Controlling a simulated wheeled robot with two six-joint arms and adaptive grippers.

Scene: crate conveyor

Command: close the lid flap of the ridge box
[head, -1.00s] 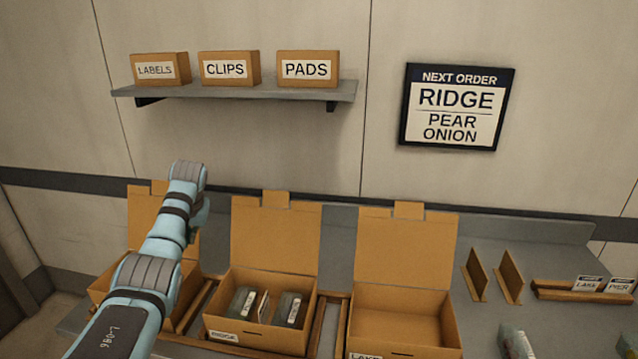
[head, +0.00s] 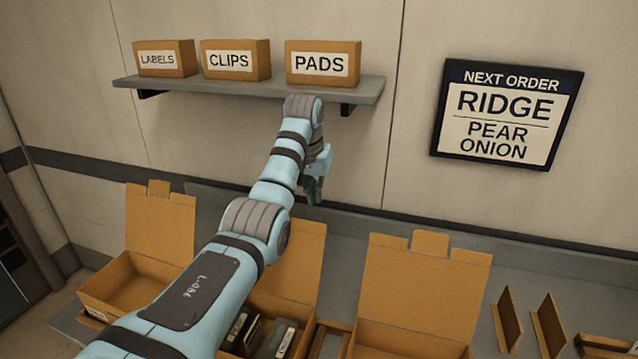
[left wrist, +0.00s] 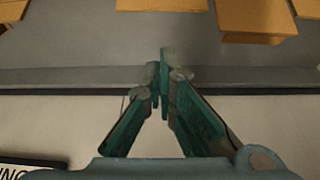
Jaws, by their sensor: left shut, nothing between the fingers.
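The ridge box is the middle cardboard box in the head view, largely hidden behind my left arm. Its lid flap (head: 304,262) stands up open at the back. Dark packs (head: 281,338) show inside it; its front label is hidden now. My left gripper (head: 314,198) is shut and empty, held above and behind the raised flap, near the wall. The fingers also show closed together in the left wrist view (left wrist: 164,68). My right gripper is not in view.
Open boxes stand to the left (head: 135,280) and right (head: 420,285). A shelf (head: 250,92) with labelled boxes is above, close to my left wrist. Upright dividers (head: 507,322) stand at the right. The order sign (head: 507,113) reads RIDGE, PEAR, ONION.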

